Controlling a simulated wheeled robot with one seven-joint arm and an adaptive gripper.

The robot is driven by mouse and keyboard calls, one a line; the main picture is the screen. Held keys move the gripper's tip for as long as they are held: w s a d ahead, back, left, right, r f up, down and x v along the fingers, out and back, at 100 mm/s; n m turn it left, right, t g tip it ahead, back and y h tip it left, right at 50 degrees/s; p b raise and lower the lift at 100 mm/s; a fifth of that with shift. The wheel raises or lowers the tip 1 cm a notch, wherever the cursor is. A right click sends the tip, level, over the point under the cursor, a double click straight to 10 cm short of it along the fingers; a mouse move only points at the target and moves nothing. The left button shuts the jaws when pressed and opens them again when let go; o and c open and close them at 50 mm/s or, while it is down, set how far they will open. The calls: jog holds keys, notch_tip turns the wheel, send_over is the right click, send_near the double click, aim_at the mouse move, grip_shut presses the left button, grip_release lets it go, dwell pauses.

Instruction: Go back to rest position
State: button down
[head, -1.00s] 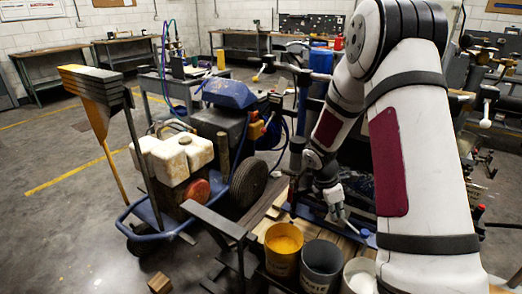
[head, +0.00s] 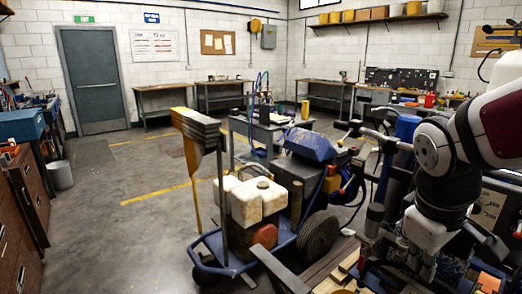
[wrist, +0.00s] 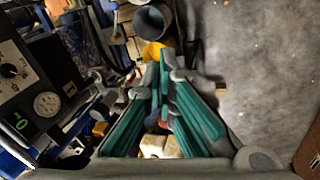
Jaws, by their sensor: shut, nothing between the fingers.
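My gripper (wrist: 163,72) shows in the wrist view with its two green-padded fingers converging and their tips together. Nothing is held between them. In the wrist view a dark grey bucket (wrist: 152,22) and part of a yellow bucket (wrist: 153,52) lie beyond the fingertips. In the head view my white and dark red arm is bent at the right edge, with its lower part pointing down; I cannot make out the fingers there. The blue line striper (head: 262,215) with its white tanks stands left of my arm.
A wooden-topped bench (head: 335,272) is at the bottom, close to my arm. A panel with gauges (wrist: 30,85) is at the left of the wrist view. Brown drawers (head: 22,205) stand at the far left. Open grey floor (head: 110,220) lies between them and the striper.

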jog(key=s+a+r+m+t+y+p, duration=0.1)
jog(key=s+a+r+m, duration=0.1)
jog(key=s+a, duration=0.2)
jog(key=s+a+r+m+t+y+p, duration=0.1)
jog(key=s+a+r+m, duration=0.1)
jog(key=s, duration=0.6)
jog(key=shift+s+a+r+m+y, duration=0.3)
jog(key=shift+s+a+r+m, duration=0.1)
jog(key=shift+a+r, duration=0.5)
jog(key=shift+f, duration=0.1)
